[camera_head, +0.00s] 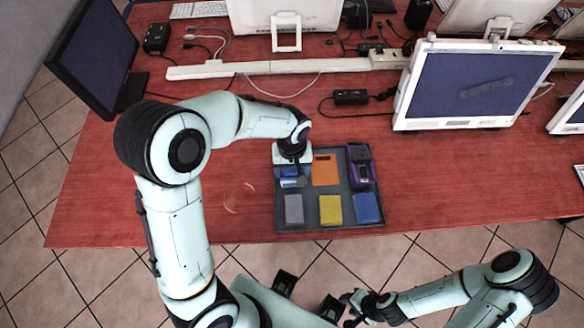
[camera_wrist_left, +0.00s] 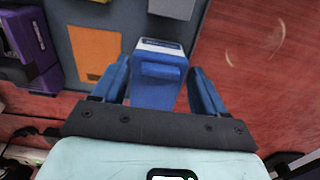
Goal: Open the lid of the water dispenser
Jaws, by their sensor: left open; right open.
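A small blue box-shaped thing (camera_wrist_left: 158,75) with a pale, labelled end appears to be the water dispenser. It is on the dark tray (camera_head: 284,225), and in the head view its blue part (camera_head: 293,183) shows just below my left gripper (camera_head: 292,168). In the left wrist view my left gripper (camera_wrist_left: 161,70) is open, with one blue finger on each side of the box. Gaps show between fingers and box. I cannot make out a separate lid edge. My right gripper (camera_head: 358,305) is open and empty, low in the head view, away from the table.
The tray also holds an orange piece (camera_head: 325,170), a purple device (camera_head: 360,167), and grey (camera_head: 294,208), yellow (camera_head: 330,209) and blue (camera_head: 367,207) blocks. Monitors (camera_head: 480,82), a power strip (camera_head: 270,67) and cables lie behind. The red table (camera_head: 110,200) is clear at left.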

